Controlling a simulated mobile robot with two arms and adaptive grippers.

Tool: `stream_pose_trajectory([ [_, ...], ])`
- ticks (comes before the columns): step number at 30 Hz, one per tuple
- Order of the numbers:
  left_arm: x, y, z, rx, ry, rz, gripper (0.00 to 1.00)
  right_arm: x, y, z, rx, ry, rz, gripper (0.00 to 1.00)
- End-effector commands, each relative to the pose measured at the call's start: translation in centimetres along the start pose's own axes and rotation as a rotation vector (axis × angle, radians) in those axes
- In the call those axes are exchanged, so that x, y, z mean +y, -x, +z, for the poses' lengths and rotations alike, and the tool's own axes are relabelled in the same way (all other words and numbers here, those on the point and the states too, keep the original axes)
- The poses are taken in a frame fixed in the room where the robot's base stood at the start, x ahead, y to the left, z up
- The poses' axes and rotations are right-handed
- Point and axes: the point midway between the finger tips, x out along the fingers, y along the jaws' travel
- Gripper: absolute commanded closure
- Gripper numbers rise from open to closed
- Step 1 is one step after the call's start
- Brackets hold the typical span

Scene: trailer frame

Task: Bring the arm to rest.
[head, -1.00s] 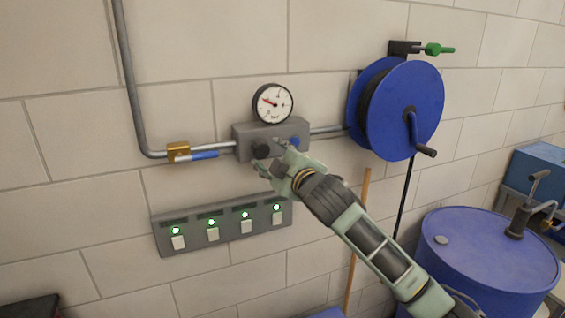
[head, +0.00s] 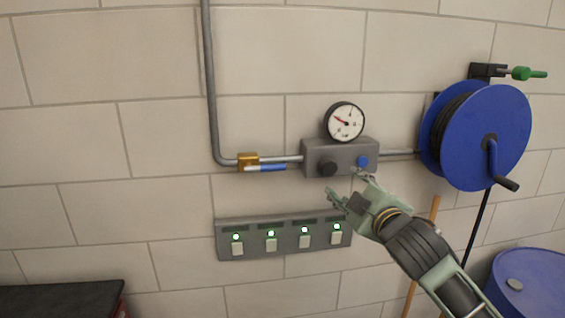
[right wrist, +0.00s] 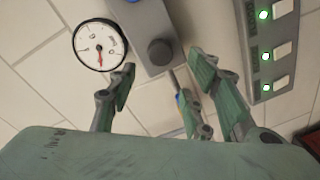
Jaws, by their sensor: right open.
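My right gripper (head: 345,186) is in front of the wall in the head view, just below the grey regulator box (head: 318,148). Its fingers are spread and empty. In the right wrist view the fingers of my right gripper (right wrist: 165,95) stand apart, with the box's black knob (right wrist: 160,52) beyond them and nothing between them. The black knob (head: 327,169) and a blue knob (head: 362,161) show on the box in the head view. My left gripper is in neither view.
A round gauge (head: 345,122) sits on the box. A pipe with a brass valve and blue handle (head: 268,167) runs left. A switch panel (head: 285,252) with green lights is below. A blue hose reel (head: 490,120) and blue drum (head: 535,285) are at right. A dark-topped surface (head: 60,298) is lower left.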

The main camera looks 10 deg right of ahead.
Motion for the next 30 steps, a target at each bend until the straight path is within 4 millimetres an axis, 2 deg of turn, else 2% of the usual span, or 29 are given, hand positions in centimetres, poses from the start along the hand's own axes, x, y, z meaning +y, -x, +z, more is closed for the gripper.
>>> stream_pose_trajectory([
  [5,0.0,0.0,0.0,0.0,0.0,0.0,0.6,-8.9,2.4,3.0,-0.095,-0.128,-0.142,0.54],
  [6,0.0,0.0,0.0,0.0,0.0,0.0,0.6,-11.5,3.5,4.0,-0.132,-0.171,-0.184,0.54],
  [8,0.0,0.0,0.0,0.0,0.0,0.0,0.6,-15.4,5.5,5.5,-0.194,-0.24,-0.247,0.54],
  [9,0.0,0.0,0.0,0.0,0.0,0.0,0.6,-17.8,7.0,6.5,-0.239,-0.285,-0.286,0.54],
  [11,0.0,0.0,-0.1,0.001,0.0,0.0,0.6,-21.3,9.6,8.0,-0.313,-0.353,-0.345,0.54],
  [12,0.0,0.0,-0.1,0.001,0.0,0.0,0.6,-23.6,11.6,8.9,-0.365,-0.398,-0.383,0.54],
  [15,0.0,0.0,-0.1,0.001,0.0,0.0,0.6,-28.4,16.8,11.2,-0.505,-0.506,-0.466,0.54],
  [18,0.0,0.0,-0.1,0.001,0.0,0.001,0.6,-31.9,21.7,12.8,-0.636,-0.594,-0.527,0.54],
  [21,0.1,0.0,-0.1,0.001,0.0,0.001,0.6,-34.3,26.0,14.0,-0.748,-0.658,-0.57,0.54],
  [30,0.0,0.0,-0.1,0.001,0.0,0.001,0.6,-38.2,36.5,15.8,-1.027,-0.791,-0.648,0.54],
])
